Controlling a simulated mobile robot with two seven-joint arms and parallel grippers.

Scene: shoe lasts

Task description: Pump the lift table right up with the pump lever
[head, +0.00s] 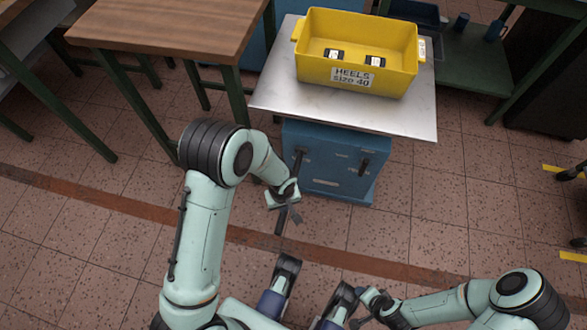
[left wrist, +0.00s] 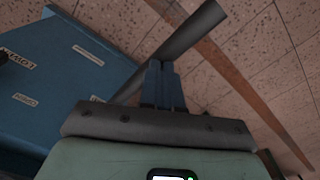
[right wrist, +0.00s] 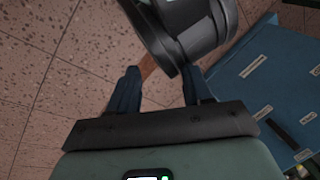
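The lift table has a bare metal top (head: 270,95) and a blue body (head: 335,185), which also shows at the left of the left wrist view (left wrist: 55,75). The pump lever (head: 280,222) is a dark bar on the body's left front, sloping down toward me. In the left wrist view the lever (left wrist: 190,32) runs diagonally across my fingertips. My left gripper (head: 290,212) has its fingers close together on the lever; the exact contact is partly hidden. My right gripper (right wrist: 162,72) has its fingers apart with nothing held, low at the front right.
A yellow box (head: 355,75) labelled HEELS SIZE 40 stands on the metal top. A wooden table (head: 170,30) is at the left and a green bench (head: 470,70) at the back right. Tiled floor is free in front of the lift table.

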